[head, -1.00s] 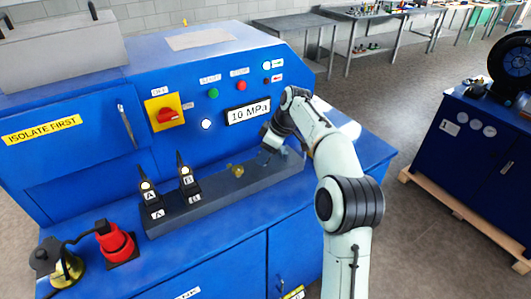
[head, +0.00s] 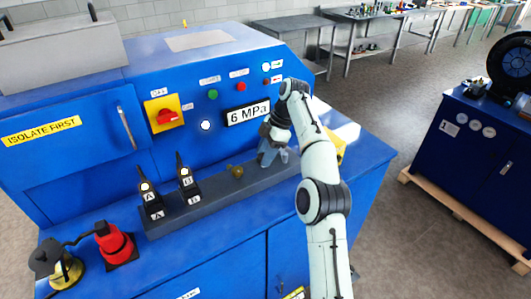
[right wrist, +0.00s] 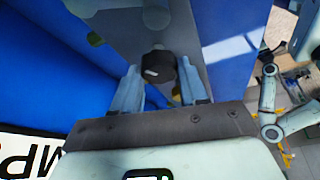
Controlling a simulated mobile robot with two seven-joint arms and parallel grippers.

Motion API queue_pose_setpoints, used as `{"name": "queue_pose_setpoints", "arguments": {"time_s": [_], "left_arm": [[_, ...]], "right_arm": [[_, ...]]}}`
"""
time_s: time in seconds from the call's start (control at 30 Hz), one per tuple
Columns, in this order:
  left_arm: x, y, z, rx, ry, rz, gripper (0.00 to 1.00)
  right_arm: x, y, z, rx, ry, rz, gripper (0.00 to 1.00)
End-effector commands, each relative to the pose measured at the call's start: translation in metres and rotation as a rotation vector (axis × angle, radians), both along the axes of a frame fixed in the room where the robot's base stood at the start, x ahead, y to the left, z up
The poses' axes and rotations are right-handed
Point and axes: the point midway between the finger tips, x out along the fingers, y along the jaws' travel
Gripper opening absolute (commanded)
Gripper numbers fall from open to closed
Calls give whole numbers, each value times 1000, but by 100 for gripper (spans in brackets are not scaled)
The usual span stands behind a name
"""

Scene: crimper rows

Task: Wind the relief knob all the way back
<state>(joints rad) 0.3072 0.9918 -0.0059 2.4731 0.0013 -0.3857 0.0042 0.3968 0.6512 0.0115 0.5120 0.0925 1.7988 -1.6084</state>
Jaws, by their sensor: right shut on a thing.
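The relief knob (right wrist: 158,66) is a dark round knob with a white mark, seen between my fingers in the right wrist view. My right gripper (head: 271,158) is shut on it at the right end of the grey block (head: 215,193). The gripper hides the knob in the head view. The panel display (head: 247,114) reads 6 MPa. My left gripper is in neither view.
Two black levers (head: 150,200) marked A and B (head: 188,187) and a brass fitting (head: 236,171) stand on the block. A red mushroom button (head: 115,240) and a brass piece (head: 66,271) are at the left. The bench top between block and front edge is clear.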

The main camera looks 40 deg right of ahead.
Motion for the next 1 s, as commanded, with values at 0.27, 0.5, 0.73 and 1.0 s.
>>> {"name": "queue_pose_setpoints", "arguments": {"time_s": [0.27,0.5,0.73,1.0], "left_arm": [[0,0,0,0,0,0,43],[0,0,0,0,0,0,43],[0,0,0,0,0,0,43],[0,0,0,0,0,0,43]], "right_arm": [[0,0,0,-1,0,14,13],[0,0,0,-1,0,14,50],[0,0,0,-1,0,13,69],[-1,2,4,0,-1,13,69]]}}
